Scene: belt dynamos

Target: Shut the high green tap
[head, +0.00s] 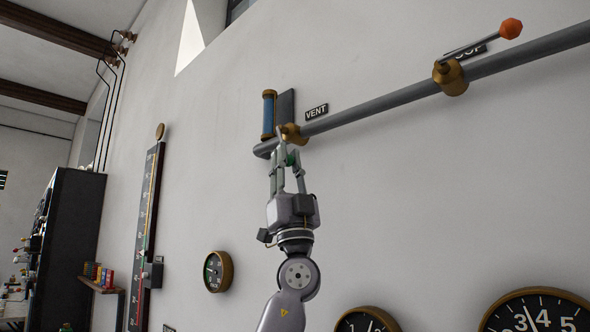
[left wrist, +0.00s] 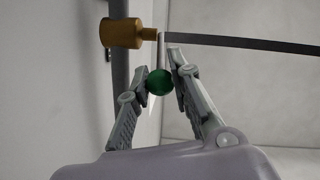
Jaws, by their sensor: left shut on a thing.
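The high green tap has a brass body (head: 291,132) on the grey pipe, beside a VENT label (head: 316,111). In the head view its green knob (head: 292,158) shows between my fingers, below the brass body. My left gripper (head: 284,160) reaches up to it from below and is shut on the green knob. In the left wrist view the round green knob (left wrist: 160,82) sits between the two fingers, with a thin pale lever running from it to the brass body (left wrist: 122,33). The fingers partly hide the lever in the head view. My right gripper is not in view.
The grey pipe (head: 385,102) climbs to the right along the white wall. Another brass tap (head: 451,78) on it carries a lever with an orange knob (head: 510,28). A blue glass tube (head: 268,115) stands beside the green tap. Round gauges (head: 218,271) hang lower.

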